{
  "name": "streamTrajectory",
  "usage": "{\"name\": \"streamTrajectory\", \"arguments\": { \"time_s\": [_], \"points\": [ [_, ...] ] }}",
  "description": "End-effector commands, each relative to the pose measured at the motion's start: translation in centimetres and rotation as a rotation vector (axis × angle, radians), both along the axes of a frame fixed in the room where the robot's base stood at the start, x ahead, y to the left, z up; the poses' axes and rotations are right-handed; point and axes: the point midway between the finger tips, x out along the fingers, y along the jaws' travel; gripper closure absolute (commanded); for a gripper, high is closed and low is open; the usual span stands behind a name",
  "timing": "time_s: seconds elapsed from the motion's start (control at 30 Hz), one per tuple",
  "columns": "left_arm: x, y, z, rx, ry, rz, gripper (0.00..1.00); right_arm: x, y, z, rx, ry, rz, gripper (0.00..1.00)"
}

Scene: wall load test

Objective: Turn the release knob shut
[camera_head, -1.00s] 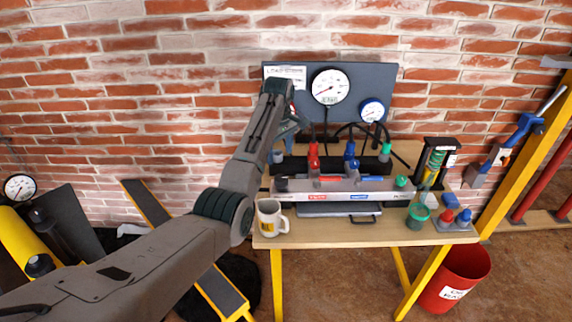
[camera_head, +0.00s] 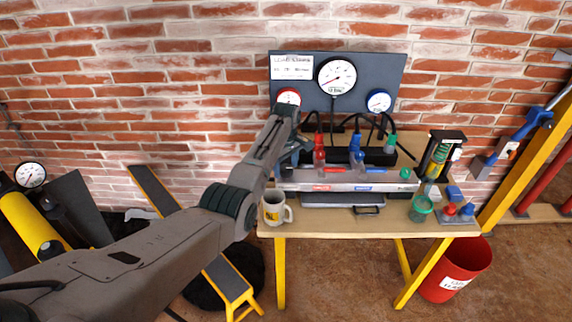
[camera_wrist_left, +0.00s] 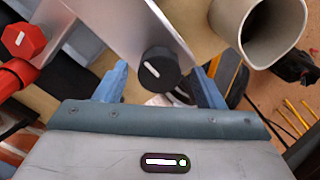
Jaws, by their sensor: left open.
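The release knob (camera_wrist_left: 160,68) is a black round knob with a white mark, on the end of a silver manifold (camera_wrist_left: 105,25) in the left wrist view. My left gripper (camera_wrist_left: 159,76) is open, with one blue finger on each side of the knob in the picture. I cannot tell whether either finger touches it. In the head view my left gripper (camera_head: 292,152) is over the left end of the manifold (camera_head: 345,187). I cannot make out the knob there. My right gripper is not in view.
A mug (camera_head: 273,212) stands at the table's front left; it is close to the right finger in the wrist view (camera_wrist_left: 232,35). Red (camera_head: 319,158) and blue (camera_head: 356,158) valves rise behind the manifold. A gauge board (camera_head: 300,95) stands behind.

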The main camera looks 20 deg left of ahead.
Motion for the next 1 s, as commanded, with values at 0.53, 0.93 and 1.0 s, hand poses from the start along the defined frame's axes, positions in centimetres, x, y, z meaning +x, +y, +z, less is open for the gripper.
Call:
{"name": "streamTrajectory", "arguments": {
  "time_s": [0.53,0.93,1.0],
  "points": [
    [0.0,0.0,0.0,0.0,0.0,-0.001,0.82,-0.9,-0.2,0.0,-0.002,0.012,0.001,0.24],
    [0.0,0.0,0.3,0.0,0.001,-0.132,0.82,-0.9,-0.2,1.0,-0.002,0.012,0.001,0.24],
    [0.0,0.0,0.3,0.001,0.001,-0.184,0.82,-0.9,-0.2,1.3,-0.002,0.011,0.001,0.24]
  ]
}}
